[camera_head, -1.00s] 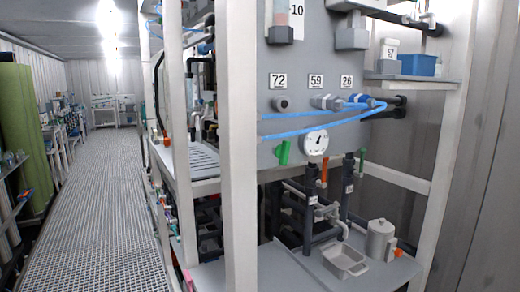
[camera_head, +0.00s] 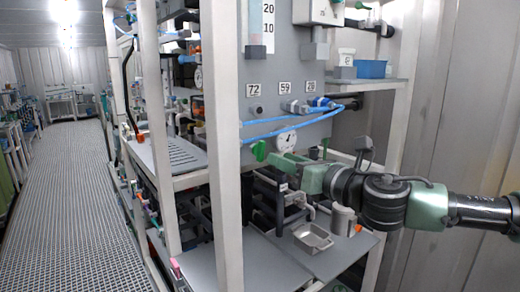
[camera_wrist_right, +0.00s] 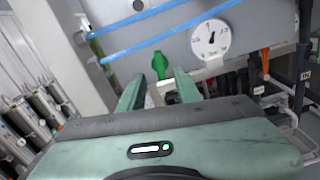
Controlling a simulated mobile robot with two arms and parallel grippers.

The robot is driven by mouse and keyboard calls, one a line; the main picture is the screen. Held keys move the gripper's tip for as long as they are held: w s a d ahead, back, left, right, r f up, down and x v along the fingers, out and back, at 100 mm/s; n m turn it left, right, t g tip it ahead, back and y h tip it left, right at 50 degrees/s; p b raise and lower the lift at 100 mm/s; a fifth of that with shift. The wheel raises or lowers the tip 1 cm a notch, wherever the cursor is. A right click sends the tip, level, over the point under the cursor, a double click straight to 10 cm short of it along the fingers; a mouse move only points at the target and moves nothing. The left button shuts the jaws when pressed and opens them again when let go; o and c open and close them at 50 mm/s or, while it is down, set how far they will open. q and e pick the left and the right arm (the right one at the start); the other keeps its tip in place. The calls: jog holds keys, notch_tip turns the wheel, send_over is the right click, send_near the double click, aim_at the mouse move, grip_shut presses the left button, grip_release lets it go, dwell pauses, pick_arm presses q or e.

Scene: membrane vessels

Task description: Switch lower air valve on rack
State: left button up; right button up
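A green valve handle (camera_head: 260,151) sits on the grey rack panel, left of the round white gauge (camera_head: 286,140). It points upward in the right wrist view (camera_wrist_right: 160,66), where the gauge (camera_wrist_right: 211,39) is to its right. My right gripper (camera_head: 277,161) reaches in from the right, its tips close to the green handle. In the right wrist view my right gripper (camera_wrist_right: 159,86) is open, with the handle showing just beyond and between the fingertips. I cannot tell if they touch. My left gripper is not in view.
Blue hoses (camera_head: 275,126) run across the panel above the handle. A white rack post (camera_head: 226,150) stands to the left. An orange valve handle (camera_wrist_right: 265,60) is right of the gauge. A metal tray (camera_head: 313,238) and a canister (camera_head: 343,219) stand on the lower shelf.

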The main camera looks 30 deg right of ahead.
aim_at(263, 151)
jog(key=w+p, duration=0.4)
jog(key=w, duration=0.1)
jog(key=shift+a+r, duration=0.2)
jog(key=shift+r, duration=0.1)
jog(key=shift+w+f+p, duration=0.25)
jog(key=shift+w+p, duration=0.25)
jog(key=shift+w, duration=0.3)
jog(key=shift+a, duration=0.1)
grip_shut()
